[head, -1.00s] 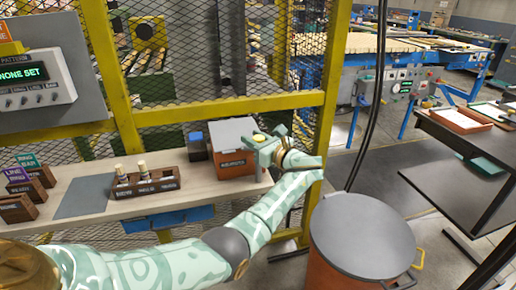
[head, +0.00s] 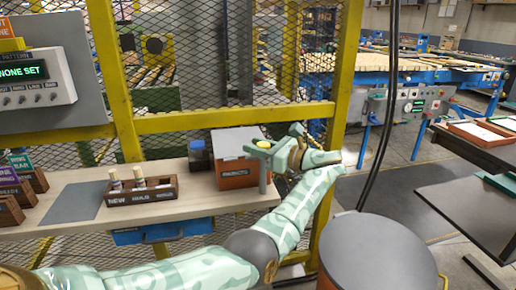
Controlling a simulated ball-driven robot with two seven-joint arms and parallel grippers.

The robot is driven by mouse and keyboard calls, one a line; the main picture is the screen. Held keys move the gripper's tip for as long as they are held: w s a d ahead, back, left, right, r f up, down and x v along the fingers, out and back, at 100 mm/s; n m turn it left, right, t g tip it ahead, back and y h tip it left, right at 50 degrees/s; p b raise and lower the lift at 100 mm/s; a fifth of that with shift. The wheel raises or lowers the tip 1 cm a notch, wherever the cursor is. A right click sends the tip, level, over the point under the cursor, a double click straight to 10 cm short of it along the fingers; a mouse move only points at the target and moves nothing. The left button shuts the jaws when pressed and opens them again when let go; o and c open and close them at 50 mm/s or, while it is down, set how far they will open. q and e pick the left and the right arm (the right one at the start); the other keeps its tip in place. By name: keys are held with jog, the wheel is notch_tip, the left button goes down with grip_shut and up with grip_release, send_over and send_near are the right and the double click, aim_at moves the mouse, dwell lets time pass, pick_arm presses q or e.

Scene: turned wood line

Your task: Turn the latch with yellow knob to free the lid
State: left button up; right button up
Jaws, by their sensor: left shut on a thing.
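An orange-brown box (head: 234,178) with a grey lid (head: 238,140) stands at the right end of the wooden shelf. The lid looks closed. The yellow knob (head: 263,144) of the latch shows at the lid's right front corner. My left gripper (head: 266,150) is at that corner, shut around the knob, with one grey-green finger in front of the box's right side. The latch body under the knob is mostly hidden by the fingers. My right gripper is not in view.
A wooden holder (head: 143,192) with several compartments and two pegs stands left of the box, and a dark blue container (head: 199,157) is beside it. A grey mat (head: 75,201) lies further left. A yellow-framed mesh fence stands behind the shelf. A grey-topped drum (head: 378,250) is at front right.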

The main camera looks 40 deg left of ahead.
pick_arm(q)
jog(key=shift+r, duration=0.1)
jog(key=o, duration=1)
jog(key=shift+c, duration=0.2)
jog(key=shift+d, duration=0.1)
jog(key=w+d+b, duration=0.1)
jog(key=d+b, duration=0.4)
jog(key=d, duration=1.1)
jog(key=shift+w, duration=0.3)
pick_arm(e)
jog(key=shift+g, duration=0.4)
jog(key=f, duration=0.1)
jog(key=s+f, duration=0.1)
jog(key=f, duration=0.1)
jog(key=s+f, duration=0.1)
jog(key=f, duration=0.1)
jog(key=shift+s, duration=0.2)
